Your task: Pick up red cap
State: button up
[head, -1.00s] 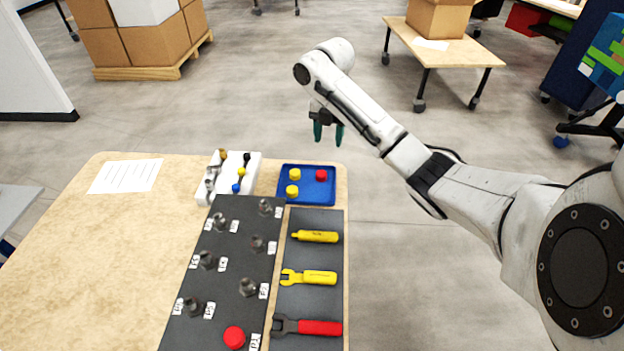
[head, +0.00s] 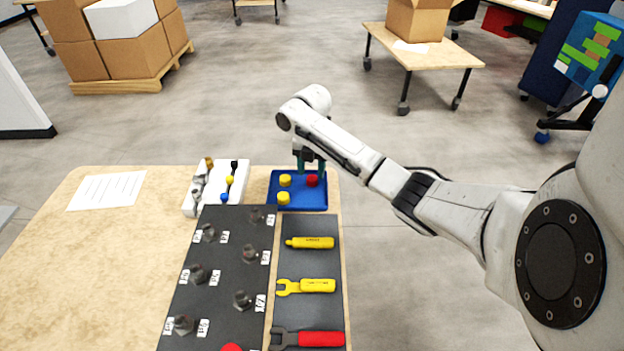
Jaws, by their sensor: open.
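A red cap (head: 312,180) sits in the blue tray (head: 300,207) at the table's far right corner, with two yellow caps (head: 284,198) to its left. My gripper (head: 311,170) points down at the red cap, its dark green fingers open and very close around or just behind it. I cannot tell whether the fingers touch the cap. Another red cap (head: 231,348) is on the black board at the bottom edge, partly cut off.
A white rack (head: 209,207) with small parts stands left of the tray. The black board (head: 225,260) holds several metal fittings. A yellow screwdriver-like tool (head: 310,242), a yellow wrench (head: 307,286) and a red wrench (head: 308,338) lie on a dark mat. The table's left side is mostly clear.

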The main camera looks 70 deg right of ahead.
aim_at(312, 180)
jog(key=shift+s+f, duration=0.1)
jog(key=shift+f, duration=1.3)
jog(key=shift+c, duration=0.3)
jog(key=c, duration=0.7)
